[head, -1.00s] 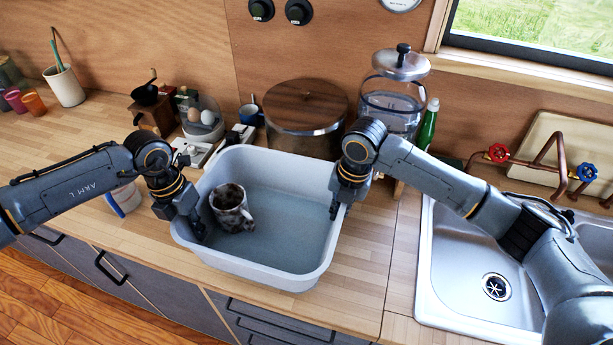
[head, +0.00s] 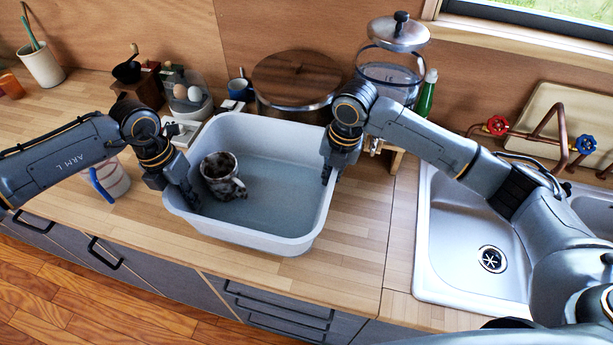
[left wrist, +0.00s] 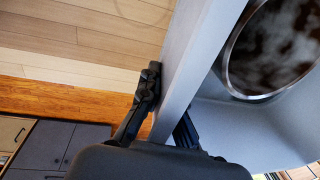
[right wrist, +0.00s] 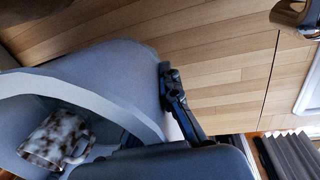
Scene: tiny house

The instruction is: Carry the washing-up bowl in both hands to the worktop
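The washing-up bowl (head: 285,190) is a pale grey rectangular tub over the wooden worktop (head: 352,245), left of the sink. A brown-and-white mottled mug (head: 222,177) stands inside it, near its left wall. My left gripper (head: 188,197) is shut on the bowl's left wall; in the left wrist view, its fingers (left wrist: 166,105) lie on either side of the wall. My right gripper (head: 328,172) is at the right wall; in the right wrist view, one finger (right wrist: 175,95) lies outside the wall and the other is mostly hidden. Whether the bowl's underside touches the worktop is hard to tell.
A wood-lidded pot (head: 297,85), a glass dispenser (head: 392,68) and an egg holder (head: 190,97) stand close behind the bowl. A white-and-blue mug (head: 108,178) is left of it, near my left arm. The sink (head: 465,245) is at right. Worktop in front is bare.

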